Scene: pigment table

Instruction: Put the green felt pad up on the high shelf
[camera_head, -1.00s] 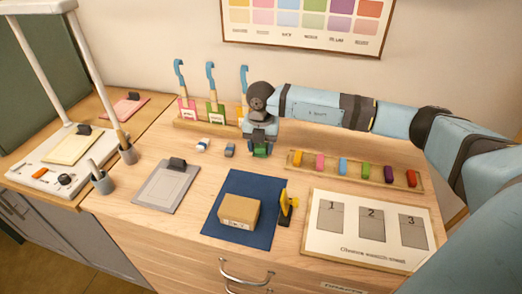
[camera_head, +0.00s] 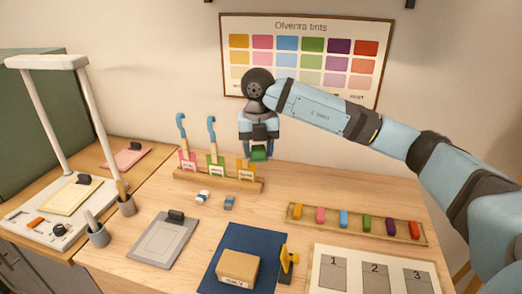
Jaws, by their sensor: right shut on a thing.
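My right gripper (camera_head: 259,150) is shut on the green felt pad (camera_head: 259,156), a small green piece between its fingertips. It holds the pad in the air by the wooden rack with the blue-handled tools, in front of the wall. The fingers hide part of the pad. The high shelf itself is not visible; only small dark pieces show at the top edge of the picture, above the wall chart (camera_head: 307,54). My left gripper is not in view.
The wooden rack (camera_head: 218,182) stands below the gripper. A tray of coloured pieces (camera_head: 355,226) is at right. A navy mat (camera_head: 215,262) with a cardboard box (camera_head: 238,268), a numbered card (camera_head: 325,252) and a clipboard (camera_head: 162,240) lie in front. A white lamp (camera_head: 45,62) stands left.

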